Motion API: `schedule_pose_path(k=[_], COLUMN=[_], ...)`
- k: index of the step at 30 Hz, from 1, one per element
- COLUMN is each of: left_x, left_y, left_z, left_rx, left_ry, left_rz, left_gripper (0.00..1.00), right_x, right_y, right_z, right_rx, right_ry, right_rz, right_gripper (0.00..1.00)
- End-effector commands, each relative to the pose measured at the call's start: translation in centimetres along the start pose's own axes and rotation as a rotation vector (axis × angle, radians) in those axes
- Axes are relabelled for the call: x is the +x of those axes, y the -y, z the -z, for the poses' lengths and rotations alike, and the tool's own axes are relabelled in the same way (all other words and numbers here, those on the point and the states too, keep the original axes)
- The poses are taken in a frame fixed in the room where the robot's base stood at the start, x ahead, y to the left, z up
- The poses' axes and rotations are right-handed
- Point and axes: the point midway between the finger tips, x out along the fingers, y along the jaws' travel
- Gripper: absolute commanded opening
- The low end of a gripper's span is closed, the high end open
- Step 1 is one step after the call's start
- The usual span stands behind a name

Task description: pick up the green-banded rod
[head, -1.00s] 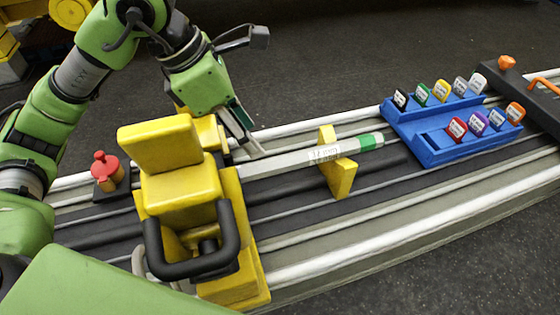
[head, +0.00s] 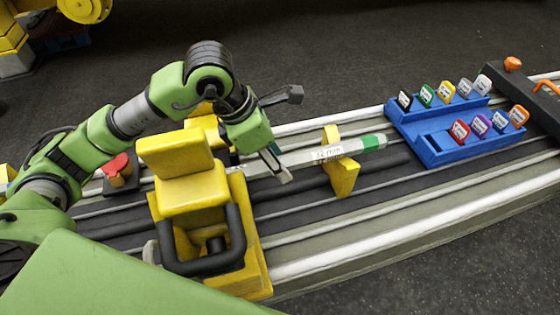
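My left gripper (head: 279,164) is at the rod's left part, just right of the yellow machine. Its fingers overlap the rod in the head view, and I cannot tell whether they are closed on it. My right gripper is not in view.
A blue rack (head: 432,153) with several coloured, labelled tags stands on the rails at the right. A dark block with orange knobs (head: 512,63) lies beyond it. A red knob (head: 117,166) is left of the machine.

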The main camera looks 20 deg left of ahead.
Motion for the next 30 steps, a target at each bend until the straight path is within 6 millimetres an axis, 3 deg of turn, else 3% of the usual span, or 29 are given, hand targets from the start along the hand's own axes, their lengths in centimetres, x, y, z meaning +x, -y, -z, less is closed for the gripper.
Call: schedule_pose_path(k=[2, 6, 7, 22, 30], left_x=[0.0, 0.0, 0.0, -0.8, -4.2], left_y=[0.0, 0.0, 0.0, -0.1, -0.2], left_z=[0.0, 0.0, 0.0, -0.5, -2.0], left_rx=[0.000, 0.000, 0.000, 0.001, 0.003], left_ry=[0.000, 0.000, 0.000, 0.008, 0.010], left_rz=[0.000, 0.000, 0.000, -0.004, -0.007], left_gripper=[0.39, 0.03, 0.00, 0.00, 0.00], right_x=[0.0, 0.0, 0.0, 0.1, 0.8], right_y=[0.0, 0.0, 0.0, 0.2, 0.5], right_z=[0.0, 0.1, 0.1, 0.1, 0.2], right_rx=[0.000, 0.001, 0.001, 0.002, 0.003], right_ry=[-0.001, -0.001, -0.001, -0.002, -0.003], right_rz=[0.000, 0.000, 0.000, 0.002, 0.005], right_gripper=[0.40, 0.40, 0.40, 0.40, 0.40])
